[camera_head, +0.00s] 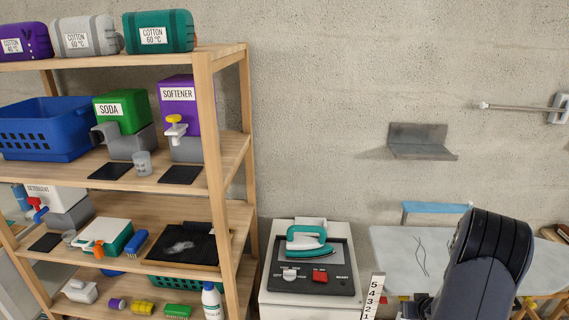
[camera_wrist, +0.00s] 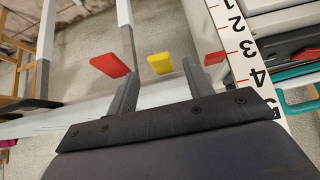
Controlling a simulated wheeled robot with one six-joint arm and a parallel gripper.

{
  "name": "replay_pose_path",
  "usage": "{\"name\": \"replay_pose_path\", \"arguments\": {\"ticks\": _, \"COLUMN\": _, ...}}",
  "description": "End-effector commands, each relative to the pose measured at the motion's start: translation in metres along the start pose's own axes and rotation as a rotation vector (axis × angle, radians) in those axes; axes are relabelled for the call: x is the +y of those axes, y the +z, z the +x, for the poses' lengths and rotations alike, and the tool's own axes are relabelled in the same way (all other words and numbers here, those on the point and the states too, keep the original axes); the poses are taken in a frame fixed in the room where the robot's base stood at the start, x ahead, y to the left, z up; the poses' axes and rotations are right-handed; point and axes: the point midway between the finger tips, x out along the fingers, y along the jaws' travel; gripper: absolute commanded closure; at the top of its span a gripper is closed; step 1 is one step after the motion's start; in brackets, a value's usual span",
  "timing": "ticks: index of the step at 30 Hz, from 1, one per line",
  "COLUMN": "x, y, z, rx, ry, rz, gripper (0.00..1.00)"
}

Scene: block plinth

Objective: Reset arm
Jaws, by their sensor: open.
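My gripper (camera_wrist: 160,88) shows in the wrist view with its two fingers spread apart and nothing between them touching both. It is open and empty. Beyond the fingers lie a red block (camera_wrist: 110,65) and a yellow block (camera_wrist: 160,63), both apart from the fingers as far as I can tell. In the head view, my dark arm rises at the lower right in front of a grey board, and my gripper is out of sight there.
A wooden shelf (camera_head: 205,120) with dispensers, a blue basket (camera_head: 45,128) and bottles stands at left. A white unit with a teal iron (camera_head: 308,241) stands in the middle. A numbered scale (camera_head: 374,296) stands beside it, also near the fingers in the wrist view (camera_wrist: 243,50). A grey wall ledge (camera_head: 420,150) sticks out.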

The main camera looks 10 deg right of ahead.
Motion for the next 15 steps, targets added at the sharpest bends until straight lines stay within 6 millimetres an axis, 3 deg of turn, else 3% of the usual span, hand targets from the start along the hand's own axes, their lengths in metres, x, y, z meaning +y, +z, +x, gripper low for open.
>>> {"name": "replay_pose_path", "arguments": {"ticks": 6, "x": -0.001, "y": 0.001, "z": 0.035, "rx": -0.002, "ry": 0.0, "rz": -0.001, "gripper": 0.51}}
{"name": "replay_pose_path", "arguments": {"ticks": 15, "x": 0.0, "y": 0.001, "z": 0.058, "rx": 0.003, "ry": 0.001, "rz": -0.001, "gripper": 0.51}}
